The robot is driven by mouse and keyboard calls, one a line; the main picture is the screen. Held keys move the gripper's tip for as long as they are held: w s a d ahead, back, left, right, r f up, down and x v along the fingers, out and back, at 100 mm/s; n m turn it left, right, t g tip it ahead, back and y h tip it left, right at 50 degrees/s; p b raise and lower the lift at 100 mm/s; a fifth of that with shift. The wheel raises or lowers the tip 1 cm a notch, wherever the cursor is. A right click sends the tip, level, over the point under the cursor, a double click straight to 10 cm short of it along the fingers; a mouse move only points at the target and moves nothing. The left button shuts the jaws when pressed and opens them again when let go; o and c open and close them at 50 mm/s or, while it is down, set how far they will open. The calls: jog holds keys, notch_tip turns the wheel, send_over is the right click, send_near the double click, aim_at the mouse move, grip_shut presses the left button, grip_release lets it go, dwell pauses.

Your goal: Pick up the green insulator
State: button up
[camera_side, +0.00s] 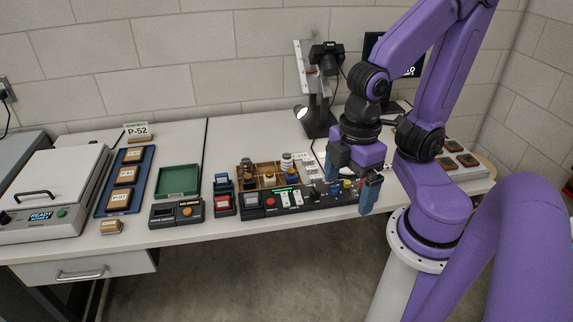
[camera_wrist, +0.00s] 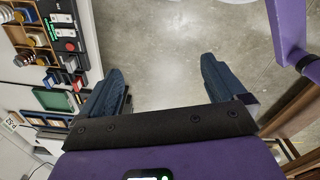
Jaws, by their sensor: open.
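I cannot make out a green insulator for certain in either view. A wooden compartment tray (camera_side: 240,178) on the table holds several small objects, among them a brown one (camera_side: 246,166) and a white one (camera_side: 287,160). The tray (camera_wrist: 38,12) also shows at the upper left of the wrist view, with pale ringed pieces in and near it, too small to tell apart. My gripper (camera_side: 353,178) is open and empty, right of the tray, above the table's front edge. In the wrist view, bare floor shows between the fingers of my gripper (camera_wrist: 162,68).
A black control panel (camera_side: 318,197) with switches lies between tray and front edge. A lamp stand with a camera (camera_side: 320,118) stands behind. Left are a green tray (camera_side: 178,181), a blue tray (camera_side: 146,180) and a white lidded device (camera_side: 60,180). Bare table lies behind the trays.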

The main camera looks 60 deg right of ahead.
jog(key=shift+c, duration=1.4)
